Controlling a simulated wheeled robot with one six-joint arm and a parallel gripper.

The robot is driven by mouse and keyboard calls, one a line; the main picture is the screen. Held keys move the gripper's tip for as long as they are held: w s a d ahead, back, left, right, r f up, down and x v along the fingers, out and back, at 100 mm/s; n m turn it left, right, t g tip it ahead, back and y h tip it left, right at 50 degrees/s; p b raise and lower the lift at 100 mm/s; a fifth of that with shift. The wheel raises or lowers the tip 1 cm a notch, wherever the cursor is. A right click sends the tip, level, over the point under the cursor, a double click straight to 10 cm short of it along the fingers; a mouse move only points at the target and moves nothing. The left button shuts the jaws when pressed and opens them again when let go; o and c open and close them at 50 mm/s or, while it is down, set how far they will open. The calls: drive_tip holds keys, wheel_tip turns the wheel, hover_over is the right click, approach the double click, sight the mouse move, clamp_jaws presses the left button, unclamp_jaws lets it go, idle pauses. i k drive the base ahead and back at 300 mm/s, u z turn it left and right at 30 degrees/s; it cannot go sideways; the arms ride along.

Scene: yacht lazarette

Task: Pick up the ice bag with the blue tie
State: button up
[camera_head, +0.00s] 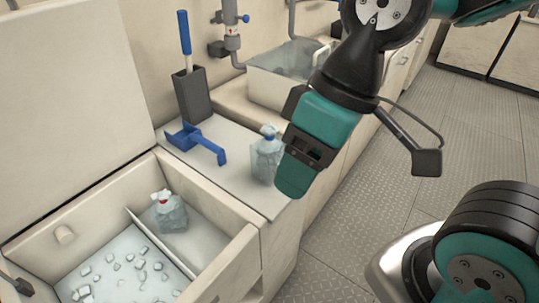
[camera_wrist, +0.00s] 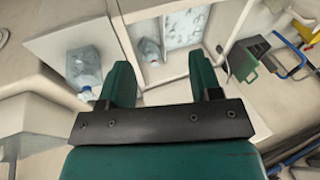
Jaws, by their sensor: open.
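The ice bag with the blue tie (camera_head: 266,160) is a clear, pale bag standing upright on the white counter beside the ice chest. My gripper (camera_head: 297,178) is open and appears just right of this bag, partly overlapping it in the head view; the gap between them is hard to judge. In the wrist view, both fingers (camera_wrist: 161,85) are apart with nothing between them. A clear bag with a bluish top (camera_wrist: 84,68) is left of the fingers there. A second ice bag, with a red tie (camera_head: 171,213), stands in the chest's side compartment.
The open ice chest (camera_head: 232,258) holds loose ice cubes (camera_head: 118,272) behind a divider. A blue scoop (camera_head: 198,142) and a dark holder with a blue-handled brush (camera_head: 192,95) are on the counter left of the blue-tie bag.

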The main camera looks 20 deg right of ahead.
sight(267, 153)
drive_tip(key=u, duration=0.7)
drive_tip(key=k, duration=1.05)
drive_tip(key=z, duration=1)
drive_tip(key=i, duration=0.75)
drive_tip(key=u, duration=0.15)
